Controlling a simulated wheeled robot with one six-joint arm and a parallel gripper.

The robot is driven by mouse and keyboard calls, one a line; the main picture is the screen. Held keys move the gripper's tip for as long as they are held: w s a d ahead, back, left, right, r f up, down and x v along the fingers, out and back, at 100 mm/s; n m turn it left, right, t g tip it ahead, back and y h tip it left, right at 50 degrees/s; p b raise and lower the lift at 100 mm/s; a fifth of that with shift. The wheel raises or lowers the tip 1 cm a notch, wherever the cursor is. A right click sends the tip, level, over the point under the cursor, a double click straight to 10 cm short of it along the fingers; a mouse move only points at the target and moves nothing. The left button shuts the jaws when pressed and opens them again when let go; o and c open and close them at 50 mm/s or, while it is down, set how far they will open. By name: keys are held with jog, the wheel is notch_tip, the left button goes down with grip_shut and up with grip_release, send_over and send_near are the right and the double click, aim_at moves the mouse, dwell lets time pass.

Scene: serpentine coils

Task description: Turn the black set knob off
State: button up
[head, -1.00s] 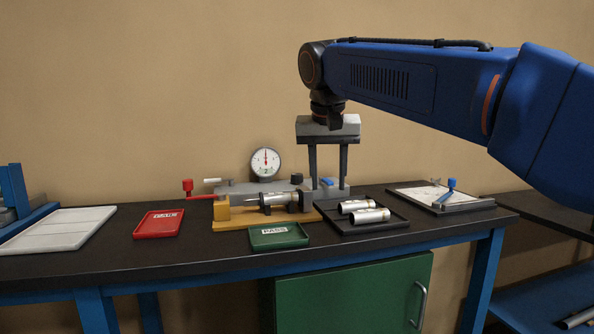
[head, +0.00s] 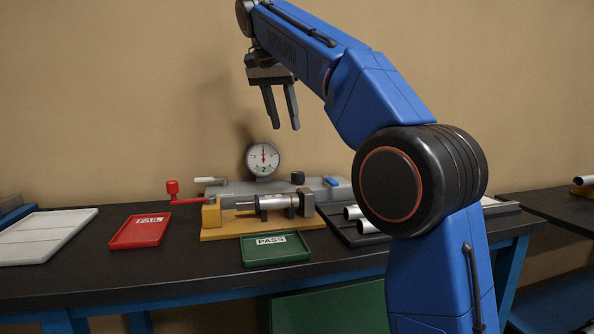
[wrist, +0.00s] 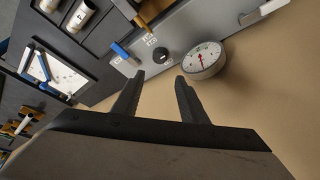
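The black set knob (head: 298,178) stands on the grey panel (head: 335,190) at the back of the bench, right of the round dial gauge (head: 263,158). In the wrist view the knob (wrist: 160,54) sits beyond my fingertips, between the blue lever (wrist: 122,52) and the gauge (wrist: 203,60). A small label is beside it, too small to read surely. My gripper (head: 284,128) is open and empty, fingers pointing down, in the air above the panel and apart from the knob. It also shows open in the wrist view (wrist: 160,76).
A yellow fixture (head: 232,224) holding a metal cylinder stands in front of the panel. A red crank (head: 173,188) juts out at its left. Red FAIL tray (head: 140,231), green PASS tray (head: 275,250) and a black tray with cylinders (head: 345,232) lie around it.

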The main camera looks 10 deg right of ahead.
aim_at(298, 173)
jog(key=x, duration=1.6)
jog(key=shift+f, duration=0.25)
jog(key=c, duration=0.8)
